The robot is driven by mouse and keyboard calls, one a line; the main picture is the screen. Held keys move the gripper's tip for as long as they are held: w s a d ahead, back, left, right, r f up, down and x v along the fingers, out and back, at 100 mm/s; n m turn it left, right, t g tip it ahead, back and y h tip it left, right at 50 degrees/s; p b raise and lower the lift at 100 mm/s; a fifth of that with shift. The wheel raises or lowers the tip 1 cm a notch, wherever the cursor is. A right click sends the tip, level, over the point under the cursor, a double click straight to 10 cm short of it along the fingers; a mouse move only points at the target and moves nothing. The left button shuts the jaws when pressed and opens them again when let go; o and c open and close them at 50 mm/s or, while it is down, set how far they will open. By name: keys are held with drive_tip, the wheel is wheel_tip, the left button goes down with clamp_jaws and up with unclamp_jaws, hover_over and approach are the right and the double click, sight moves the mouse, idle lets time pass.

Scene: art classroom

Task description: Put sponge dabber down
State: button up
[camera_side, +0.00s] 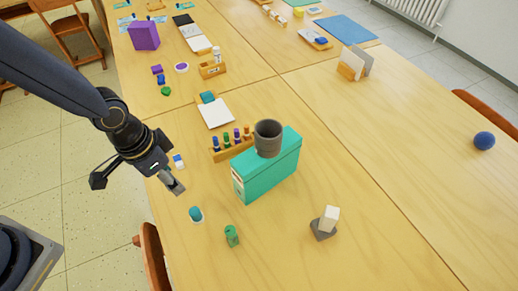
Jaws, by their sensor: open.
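A small round piece with a teal top and a white base (196,214) stands upright on the table near its left edge. It may be the sponge dabber, but it is too small to be sure. My gripper (173,184) is above the table's left edge, up and to the left of this piece and apart from it. The gripper is open, and I see nothing held in it. A small green cylinder-like piece (232,236) stands to the lower right of the teal-topped piece.
A teal box (265,172) bears a grey cup (268,138). A wooden rack (232,147) of several coloured bottles is behind it. A small blue-and-white piece (179,161) is close to my gripper. A white block (329,219) sits on a grey base.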

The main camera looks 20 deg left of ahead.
drive_tip(key=w+a+r+n+t, duration=0.1)
drive_tip(key=a+r+n, duration=0.1)
drive_tip(key=a+r, duration=0.6)
drive_tip(key=s+a+r+n+t, duration=0.1)
drive_tip(key=s+a+r+n, duration=0.1)
drive_tip(key=s+a+r, duration=0.2)
drive_tip(key=s+a+r+n+t+y, duration=0.1)
drive_tip(key=s+a+r, duration=0.3)
drive_tip(key=r, duration=0.6)
drive_tip(key=shift+s+a+n+t, duration=0.2)
drive_tip(key=shift+a+n+t, duration=0.4)
drive_tip(key=shift+a+n, duration=0.15)
